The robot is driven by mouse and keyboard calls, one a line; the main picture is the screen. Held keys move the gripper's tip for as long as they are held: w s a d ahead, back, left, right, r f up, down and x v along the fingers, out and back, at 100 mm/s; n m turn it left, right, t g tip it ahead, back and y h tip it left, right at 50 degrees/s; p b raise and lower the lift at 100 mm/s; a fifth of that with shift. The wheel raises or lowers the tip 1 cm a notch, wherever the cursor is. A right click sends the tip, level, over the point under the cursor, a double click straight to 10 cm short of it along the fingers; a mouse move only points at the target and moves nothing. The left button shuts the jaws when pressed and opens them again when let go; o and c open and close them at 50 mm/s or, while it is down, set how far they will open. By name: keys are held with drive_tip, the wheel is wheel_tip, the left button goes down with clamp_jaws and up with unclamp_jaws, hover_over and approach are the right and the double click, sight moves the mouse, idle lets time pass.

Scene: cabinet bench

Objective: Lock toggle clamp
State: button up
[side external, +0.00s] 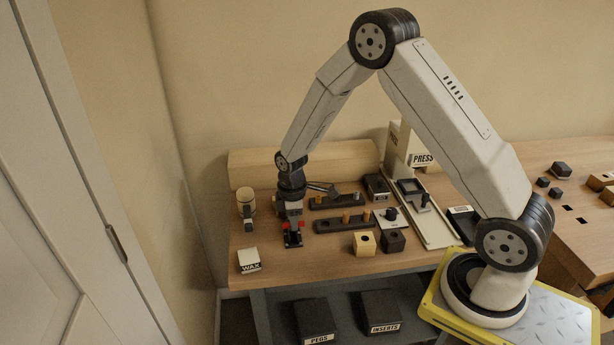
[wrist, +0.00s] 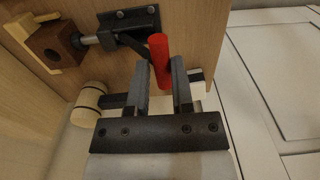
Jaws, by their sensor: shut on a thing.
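The toggle clamp shows in the wrist view as a black metal base (wrist: 135,22) with a grey plunger (wrist: 92,40) and a red handle (wrist: 158,60). The plunger's end is at a dark brown block with a hole (wrist: 52,45), and I cannot tell whether it presses on it. My gripper (wrist: 162,72) is shut on the red handle, with a finger on each side. In the side view my gripper (side external: 292,217) points down over the clamp at the bench's left end; red (side external: 301,225) shows beside the fingers. The fingers hide part of the clamp there.
A white WAX box (side external: 249,260) lies near the front left edge. Dark peg strips (side external: 335,202), small blocks (side external: 365,243) and the white press (side external: 404,150) are to the right. Bare wood lies around the WAX box.

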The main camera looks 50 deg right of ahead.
drive_tip(key=shift+s+a+f, duration=0.2)
drive_tip(key=shift+s+f, duration=0.05)
drive_tip(key=shift+f, duration=0.2)
drive_tip(key=shift+s+a+f, duration=0.35)
drive_tip(key=shift+f, duration=0.35)
idle(0.4)
drive_tip(key=shift+o, duration=0.2)
drive_tip(key=shift+s+a+f, duration=0.15)
drive_tip(key=shift+f, duration=0.2)
drive_tip(key=o, duration=0.7)
drive_tip(key=shift+r, duration=0.1)
drive_tip(key=shift+r, duration=0.1)
